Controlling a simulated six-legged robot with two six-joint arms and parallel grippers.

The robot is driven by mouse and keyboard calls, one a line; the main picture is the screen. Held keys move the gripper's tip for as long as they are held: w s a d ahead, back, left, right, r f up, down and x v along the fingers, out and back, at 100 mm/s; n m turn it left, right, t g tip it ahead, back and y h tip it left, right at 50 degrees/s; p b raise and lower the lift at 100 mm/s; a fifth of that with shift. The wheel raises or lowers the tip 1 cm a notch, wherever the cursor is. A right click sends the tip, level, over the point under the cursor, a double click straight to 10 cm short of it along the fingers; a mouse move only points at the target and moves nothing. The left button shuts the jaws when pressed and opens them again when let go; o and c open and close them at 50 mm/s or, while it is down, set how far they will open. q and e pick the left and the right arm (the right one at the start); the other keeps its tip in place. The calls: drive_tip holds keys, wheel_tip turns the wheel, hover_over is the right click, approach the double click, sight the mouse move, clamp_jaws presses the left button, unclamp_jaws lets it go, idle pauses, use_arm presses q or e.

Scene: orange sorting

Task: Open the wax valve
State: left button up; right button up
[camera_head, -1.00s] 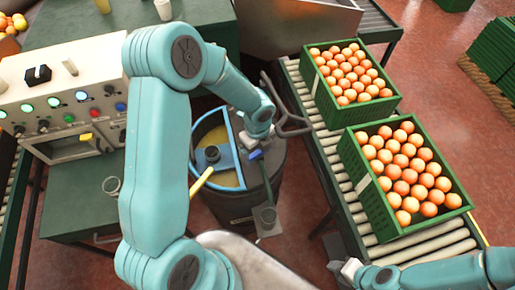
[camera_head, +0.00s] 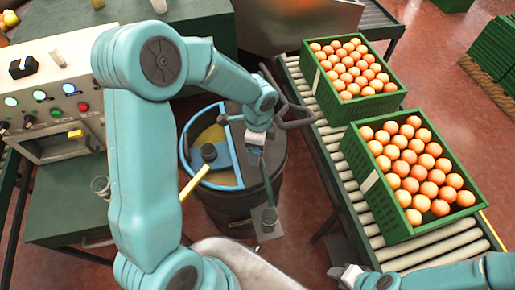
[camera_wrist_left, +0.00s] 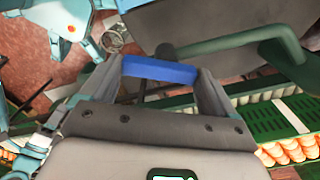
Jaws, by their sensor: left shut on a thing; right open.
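The wax drum (camera_head: 240,205) is dark, with a blue rim (camera_head: 188,165) around yellow wax at its top. My left gripper (camera_head: 256,147) reaches down at the drum's right side. In the left wrist view, my left gripper (camera_wrist_left: 160,82) is shut on the blue valve handle (camera_wrist_left: 160,69), which lies across between its fingers. In the head view the gripper mostly hides this handle. A small cup (camera_head: 268,218) stands on a plate below the valve. My right gripper (camera_head: 345,273) is open and empty, low near the conveyor.
Two green crates of oranges (camera_head: 398,225) (camera_head: 345,118) stand on the roller conveyor (camera_head: 440,252) at the right. A control panel (camera_head: 60,90) with lit buttons is at the left. A dark loop handle (camera_head: 290,122) stands close to the left gripper. A yellow-handled tool (camera_head: 193,183) leans out of the drum.

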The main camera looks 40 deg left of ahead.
use_arm(q)
drive_tip(key=shift+d+f+n+b, duration=0.1)
drive_tip(key=shift+n+b, duration=1.05)
drive_tip(key=shift+n, duration=0.75)
